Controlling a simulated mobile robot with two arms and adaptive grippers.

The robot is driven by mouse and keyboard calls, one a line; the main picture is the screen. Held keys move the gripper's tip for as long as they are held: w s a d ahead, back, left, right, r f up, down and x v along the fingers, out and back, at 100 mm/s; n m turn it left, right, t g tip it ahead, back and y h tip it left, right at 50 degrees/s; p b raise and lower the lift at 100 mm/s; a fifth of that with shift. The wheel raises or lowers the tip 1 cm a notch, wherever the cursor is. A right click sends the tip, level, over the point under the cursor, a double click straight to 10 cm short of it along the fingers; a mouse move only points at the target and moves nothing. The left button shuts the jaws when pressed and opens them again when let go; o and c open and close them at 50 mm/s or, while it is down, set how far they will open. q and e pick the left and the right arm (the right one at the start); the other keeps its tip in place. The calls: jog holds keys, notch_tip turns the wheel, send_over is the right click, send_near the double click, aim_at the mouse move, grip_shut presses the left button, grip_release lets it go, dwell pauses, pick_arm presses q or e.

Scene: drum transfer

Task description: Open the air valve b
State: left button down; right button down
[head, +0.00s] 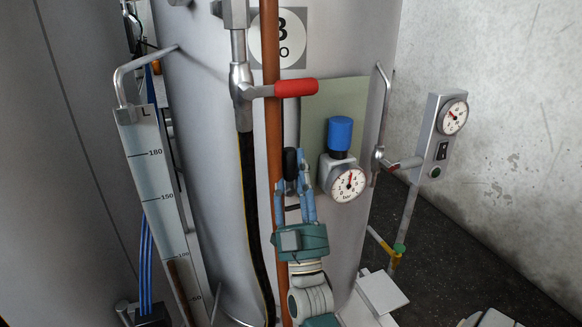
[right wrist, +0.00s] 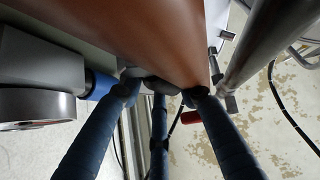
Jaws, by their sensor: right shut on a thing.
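My right gripper (head: 300,172) points upward in front of the drum (head: 215,150) marked B, with its blue fingers shut around a dark handle (head: 290,163). This handle sits at the brown vertical pipe (head: 272,120). In the right wrist view, the fingers of my right gripper (right wrist: 160,92) meet on the dark handle (right wrist: 158,84), just against the brown pipe (right wrist: 130,30); the fingertips partly hide it. I cannot tell from the frames how far the handle is turned. No label for the air valve is readable. My left gripper is not in view.
A regulator with a blue knob (head: 340,133) and gauge (head: 348,184) is close right of the gripper. A red-handled lever (head: 295,88) sticks out above. A grey box with a gauge (head: 440,130) stands further right. A level scale (head: 158,190) is at the left.

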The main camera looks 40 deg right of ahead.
jog(key=c, duration=1.4)
grip_release()
jog(key=shift+d+r, duration=0.1)
jog(key=shift+c, duration=0.2)
jog(key=shift+o, duration=1.3)
jog(key=shift+d, duration=0.1)
notch_tip(320, 180, up, 10)
jog(key=shift+f, duration=0.1)
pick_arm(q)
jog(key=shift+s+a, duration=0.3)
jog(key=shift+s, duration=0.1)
